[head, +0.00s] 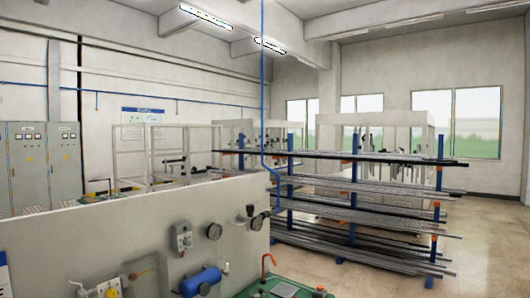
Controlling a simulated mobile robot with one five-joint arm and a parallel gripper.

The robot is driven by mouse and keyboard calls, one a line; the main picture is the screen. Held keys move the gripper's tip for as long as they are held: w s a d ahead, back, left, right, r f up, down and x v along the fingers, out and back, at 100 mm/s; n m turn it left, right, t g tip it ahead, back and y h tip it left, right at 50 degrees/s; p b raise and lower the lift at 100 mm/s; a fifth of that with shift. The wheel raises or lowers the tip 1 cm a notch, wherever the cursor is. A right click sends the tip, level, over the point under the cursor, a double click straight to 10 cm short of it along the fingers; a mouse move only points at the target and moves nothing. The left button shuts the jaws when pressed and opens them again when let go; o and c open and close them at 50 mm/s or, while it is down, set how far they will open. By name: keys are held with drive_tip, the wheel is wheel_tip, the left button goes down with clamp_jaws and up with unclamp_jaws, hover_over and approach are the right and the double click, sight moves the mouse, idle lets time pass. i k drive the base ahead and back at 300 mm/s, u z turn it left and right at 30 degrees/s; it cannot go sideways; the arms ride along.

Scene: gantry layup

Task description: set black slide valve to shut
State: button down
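I cannot clearly make out a black slide valve. A pale panel (120,240) at the lower left carries several small fittings. Among them are a dark round fitting (214,231), another dark round fitting (257,222) with a small black part (250,210) above it, and a grey box-like fitting (182,238). They are too small to tell whether one is the valve or how it is set. My gripper is not in view.
A blue cylinder (201,281) and a yellow fitting (110,289) sit low on the panel. A red hooked part (268,265) stands near its right end. A rack of long bars (360,205) stands behind. Open floor (490,230) lies at the right.

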sight(266, 214)
drive_tip(key=i, duration=1)
drive_tip(key=u, duration=0.05)
